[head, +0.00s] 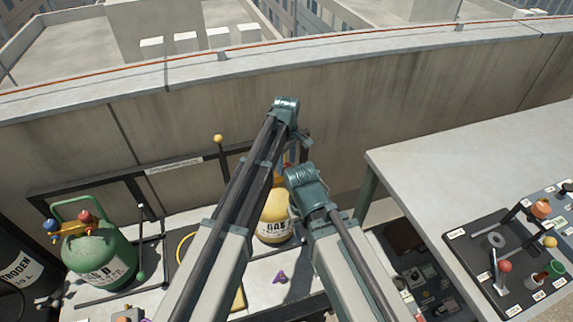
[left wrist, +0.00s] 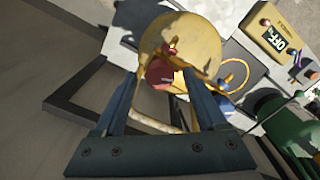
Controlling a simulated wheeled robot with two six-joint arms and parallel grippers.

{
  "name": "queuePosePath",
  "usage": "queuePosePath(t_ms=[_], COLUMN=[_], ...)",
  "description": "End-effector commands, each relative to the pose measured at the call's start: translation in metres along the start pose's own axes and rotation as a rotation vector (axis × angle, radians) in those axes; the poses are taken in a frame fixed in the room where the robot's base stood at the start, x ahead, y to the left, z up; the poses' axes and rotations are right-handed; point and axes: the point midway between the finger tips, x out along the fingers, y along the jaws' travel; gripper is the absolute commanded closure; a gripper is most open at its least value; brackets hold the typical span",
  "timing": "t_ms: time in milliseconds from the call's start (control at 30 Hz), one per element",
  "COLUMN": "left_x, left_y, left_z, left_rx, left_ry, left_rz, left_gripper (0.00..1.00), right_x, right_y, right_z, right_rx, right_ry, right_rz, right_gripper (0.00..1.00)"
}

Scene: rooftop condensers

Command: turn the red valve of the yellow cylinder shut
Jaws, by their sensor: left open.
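The yellow cylinder (head: 273,222) stands behind my arms in the head view, its upper part mostly hidden by them. In the left wrist view the yellow cylinder (left wrist: 190,35) is seen from above, with the round red valve (left wrist: 159,74) at its near side. My left gripper (left wrist: 160,78) is open, with one finger on each side of the red valve. I cannot tell whether either finger touches it. The fingers are hidden by my arm in the head view. My right arm shows, but its gripper does not.
A green cylinder (head: 98,258) with red and blue knobs stands at left, beside a dark nitrogen cylinder (head: 22,265). A table (head: 450,165) at right carries a labelled panel. A concrete wall (head: 350,100) runs behind.

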Motion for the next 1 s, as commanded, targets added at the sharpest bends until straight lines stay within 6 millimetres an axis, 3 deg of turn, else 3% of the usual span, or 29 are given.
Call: queuePosePath(t_ms=[67, 467, 767, 1000], left_x=[-0.0003, -0.0003, -0.0002, -0.0002], left_y=[0.0000, 0.0001, 0.0001, 0.0002], left_z=[0.0000, 0.0000, 0.0000, 0.0001], left_rx=[0.000, 0.000, 0.027, 0.161], left_ry=[0.000, 0.000, 0.000, 0.000], left_rz=[0.000, 0.000, 0.000, 0.000], left_gripper=[0.30, 1.00, 1.00, 1.00], right_x=[-0.0003, -0.0003, -0.0002, -0.0002], right_y=[0.0000, 0.0000, 0.0000, 0.0000], right_z=[0.0000, 0.0000, 0.0000, 0.0000], right_rx=[0.000, 0.000, 0.000, 0.000], right_ry=[0.000, 0.000, 0.000, 0.000], right_rz=[0.000, 0.000, 0.000, 0.000], right_gripper=[0.50, 0.50, 0.50, 0.50])
